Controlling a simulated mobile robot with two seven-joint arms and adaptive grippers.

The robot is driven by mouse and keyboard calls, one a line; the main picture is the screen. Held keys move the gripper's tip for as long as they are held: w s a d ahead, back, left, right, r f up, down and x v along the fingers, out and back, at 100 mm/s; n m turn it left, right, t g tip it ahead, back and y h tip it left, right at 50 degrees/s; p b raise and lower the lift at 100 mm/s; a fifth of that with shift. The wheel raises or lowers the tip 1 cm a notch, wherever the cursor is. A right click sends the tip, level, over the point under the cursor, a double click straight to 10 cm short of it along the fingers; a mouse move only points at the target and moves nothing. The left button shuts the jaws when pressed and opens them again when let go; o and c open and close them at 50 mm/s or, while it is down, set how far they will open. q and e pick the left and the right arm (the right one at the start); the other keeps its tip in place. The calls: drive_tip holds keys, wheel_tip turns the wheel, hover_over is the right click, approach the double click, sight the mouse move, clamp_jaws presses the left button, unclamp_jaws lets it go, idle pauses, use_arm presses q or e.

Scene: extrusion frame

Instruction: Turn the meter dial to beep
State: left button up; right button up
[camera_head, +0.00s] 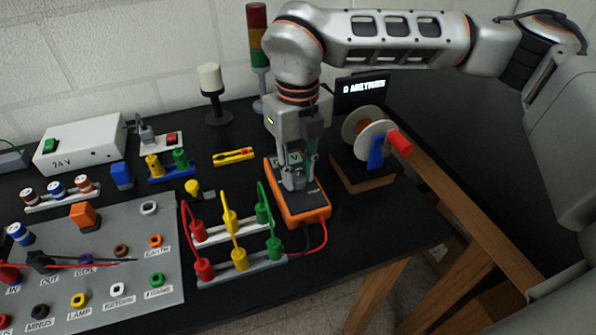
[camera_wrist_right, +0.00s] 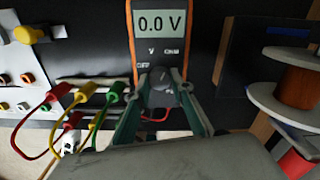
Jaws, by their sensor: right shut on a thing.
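The orange meter (camera_head: 312,213) lies face up on the black bench, below my right gripper. In the right wrist view its screen (camera_wrist_right: 161,22) reads 0.0 V. The grey dial (camera_wrist_right: 161,82) sits below the printed labels, between the two fingers. My right gripper (camera_head: 297,181) points down over the meter's face, its fingers closed on both sides of the dial. The fingers hide much of the dial, and I cannot tell exactly which label it points to. My left gripper is out of view.
Red, yellow and green leads (camera_head: 232,212) stand just left of the meter. A spool (camera_head: 362,135) on a wooden-edged stand is close on its right. A grey socket panel (camera_head: 100,265) lies at left, a white 24 V box (camera_head: 95,147) behind it.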

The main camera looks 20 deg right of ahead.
drive_tip(key=m, duration=0.4)
drive_tip(key=shift+m, duration=0.3)
drive_tip(key=m, duration=0.4)
drive_tip(key=shift+b, duration=0.3)
drive_tip(key=m, duration=0.9)
drive_tip(key=shift+m, duration=0.3)
drive_tip(key=o, duration=1.1)
drive_tip(key=shift+o, duration=0.2)
